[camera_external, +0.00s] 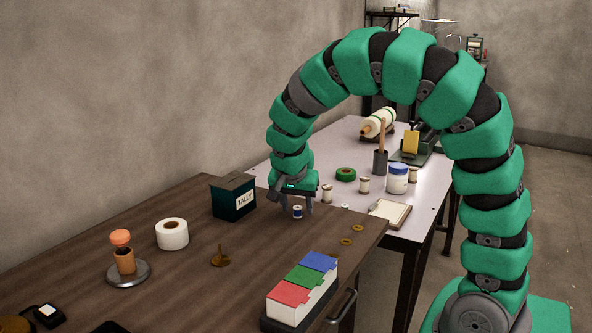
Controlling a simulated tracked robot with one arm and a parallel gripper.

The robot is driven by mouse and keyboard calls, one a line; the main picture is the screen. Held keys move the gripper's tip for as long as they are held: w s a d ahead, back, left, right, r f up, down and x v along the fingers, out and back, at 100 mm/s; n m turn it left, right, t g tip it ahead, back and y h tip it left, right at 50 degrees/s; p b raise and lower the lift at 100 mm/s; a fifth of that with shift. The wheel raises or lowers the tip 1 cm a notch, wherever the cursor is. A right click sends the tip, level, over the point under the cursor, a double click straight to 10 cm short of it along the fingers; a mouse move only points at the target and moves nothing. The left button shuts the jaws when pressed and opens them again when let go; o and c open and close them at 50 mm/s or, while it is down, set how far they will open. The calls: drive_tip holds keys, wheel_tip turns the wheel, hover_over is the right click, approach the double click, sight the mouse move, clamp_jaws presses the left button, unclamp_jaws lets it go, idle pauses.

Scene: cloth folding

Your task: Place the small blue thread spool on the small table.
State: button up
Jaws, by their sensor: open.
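The small blue thread spool (297,212) stands upright on the brown wooden table (190,290), near its far right edge. My gripper (297,207) points down over the spool with its jaws open. One finger shows on each side of the spool, and I cannot tell whether either touches it. Beyond the brown table is a paler table (425,222) with several items on it. I cannot tell which of the two is the small table.
A dark TALLY box (232,198) stands left of my gripper. A white roll (172,234), a brown spike (220,259) and a block with red, green and blue tops (303,288) are on the brown table.

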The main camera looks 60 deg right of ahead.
sight(297, 217)
clamp_jaws()
drive_tip(key=shift+r, duration=0.1)
drive_tip(key=shift+r+p, duration=0.55)
drive_tip(key=shift+r, duration=1.1)
drive_tip(key=shift+s+a+r, duration=0.15)
drive_tip(key=shift+s+a, duration=0.1)
drive_tip(key=shift+s, duration=0.35)
drive_tip(key=s+a, duration=0.1)
drive_tip(key=s, duration=0.3)
drive_tip(key=s+a+p, duration=0.1)
drive_tip(key=s, duration=0.4)
drive_tip(key=s+a+r+p, duration=0.1)
drive_tip(key=s, duration=0.4)
drive_tip(key=shift+s+a+r, duration=0.1)
drive_tip(key=shift+s+a, duration=0.05)
drive_tip(key=shift+a, duration=0.2)
